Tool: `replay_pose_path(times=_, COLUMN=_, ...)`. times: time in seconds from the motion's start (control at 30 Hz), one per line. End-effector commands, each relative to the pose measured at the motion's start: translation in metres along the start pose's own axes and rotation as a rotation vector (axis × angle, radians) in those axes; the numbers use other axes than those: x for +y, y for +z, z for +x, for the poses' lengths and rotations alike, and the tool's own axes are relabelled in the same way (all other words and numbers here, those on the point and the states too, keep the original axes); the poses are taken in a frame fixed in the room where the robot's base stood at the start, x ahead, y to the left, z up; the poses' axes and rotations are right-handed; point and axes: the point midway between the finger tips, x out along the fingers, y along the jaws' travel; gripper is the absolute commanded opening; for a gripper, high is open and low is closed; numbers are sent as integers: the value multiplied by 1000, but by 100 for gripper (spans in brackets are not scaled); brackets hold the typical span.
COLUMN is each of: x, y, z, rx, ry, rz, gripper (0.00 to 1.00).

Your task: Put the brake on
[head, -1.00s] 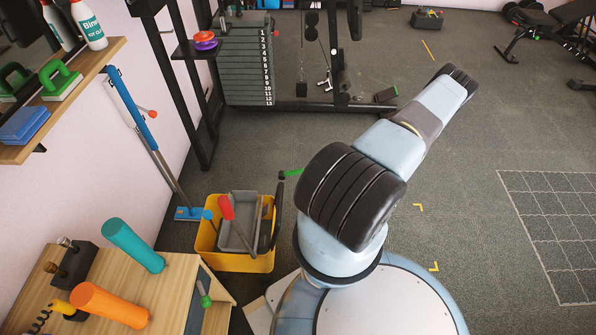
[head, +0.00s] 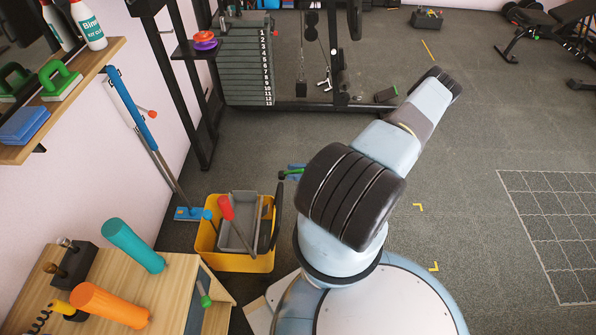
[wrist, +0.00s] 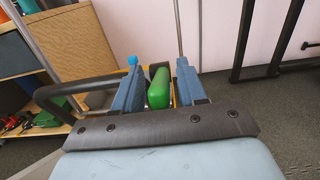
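A yellow cart (head: 236,262) with a grey bin inside stands left of my base in the head view. A lever with a green grip (head: 291,172) sticks out at its far right corner; no label shows whether it is the brake. The green grip (wrist: 158,88) also shows in the wrist view, between the two blue fingers of my gripper (wrist: 158,86). The fingers are apart, with a narrow gap beside the grip. In the head view, only a bit of blue fingertip (head: 297,167) shows by the grip; my arm hides the rest.
A red-handled lever (head: 226,207) and a blue knob (head: 207,214) rise from the cart. A black hoop handle (head: 277,218) stands at its right side, and shows left of my fingers in the wrist view (wrist: 62,92). A wooden table (head: 170,285) is near left. Open floor lies right.

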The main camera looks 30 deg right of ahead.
Motion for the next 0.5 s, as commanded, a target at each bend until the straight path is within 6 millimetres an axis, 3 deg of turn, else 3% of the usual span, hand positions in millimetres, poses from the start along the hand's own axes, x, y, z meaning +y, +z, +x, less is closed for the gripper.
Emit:
replay_pose_path(times=0.07, x=0, y=0, z=0, rx=0, ry=0, rz=0, gripper=33)
replay_pose_path(times=0.4, x=0, y=0, z=0, rx=0, ry=0, rz=0, gripper=0)
replay_pose_path(times=0.5, x=1, y=0, z=0, rx=0, ry=1, rz=1, gripper=0)
